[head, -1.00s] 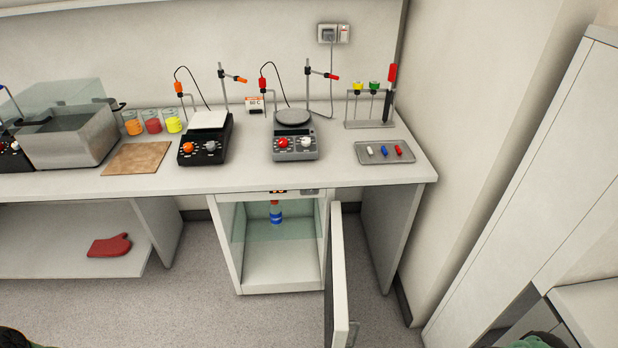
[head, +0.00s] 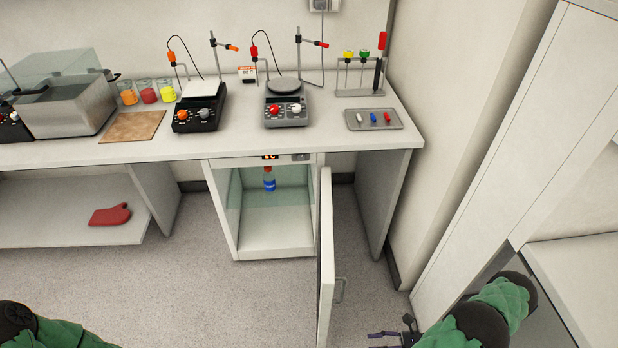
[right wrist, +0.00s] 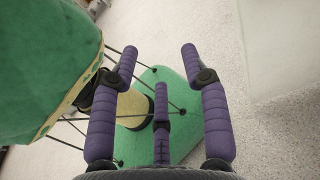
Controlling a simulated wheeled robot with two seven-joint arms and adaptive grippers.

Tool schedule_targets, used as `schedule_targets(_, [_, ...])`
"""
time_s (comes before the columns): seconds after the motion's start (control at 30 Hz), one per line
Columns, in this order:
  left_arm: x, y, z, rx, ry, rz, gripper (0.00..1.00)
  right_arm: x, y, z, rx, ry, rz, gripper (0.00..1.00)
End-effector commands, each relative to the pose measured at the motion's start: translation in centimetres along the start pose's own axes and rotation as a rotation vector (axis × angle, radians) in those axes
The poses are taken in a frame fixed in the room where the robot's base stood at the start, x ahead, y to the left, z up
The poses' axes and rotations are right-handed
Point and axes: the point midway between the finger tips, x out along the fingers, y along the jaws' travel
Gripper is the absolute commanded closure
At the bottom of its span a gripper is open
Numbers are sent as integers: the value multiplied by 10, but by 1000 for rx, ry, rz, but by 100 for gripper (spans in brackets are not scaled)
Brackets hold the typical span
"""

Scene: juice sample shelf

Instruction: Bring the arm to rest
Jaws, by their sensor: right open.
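My right gripper (head: 384,340) shows at the bottom edge of the head view, low over the floor and to the right of the open cabinet door. Its green and black arm (head: 481,322) comes in from the lower right. In the right wrist view the gripper's purple fingers (right wrist: 159,58) are spread with nothing between them. Green parts of my own body show behind and to the left of the fingers there. My left arm (head: 45,332) shows at the lower left of the head view; its gripper is out of the picture.
The bench (head: 290,143) carries stirrers, jars and a tray (head: 373,127). A tall white cabinet (head: 500,170) stands right. The floor (head: 190,290) at left is clear.

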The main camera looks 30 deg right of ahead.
Motion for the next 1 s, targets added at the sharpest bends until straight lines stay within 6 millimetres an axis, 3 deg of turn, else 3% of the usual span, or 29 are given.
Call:
schedule_targets(0.17, [0, 0, 0, 0, 0, 0, 60, 51, 7, -5, -60, 108, 211, 54])
schedule_targets(0.4, [0, 0, 0, 0, 0, 0, 60, 116, 30, -13, -273, 321, 567, 54])
schedule_targets(0.77, [0, 0, 0, 0, 0, 0, 60, 177, 42, -6, -816, 573, 954, 54])
schedule_targets(1.0, [0, 0, 0, 0, 0, 0, 60, 220, 39, 22, -1244, 639, 1063, 54])
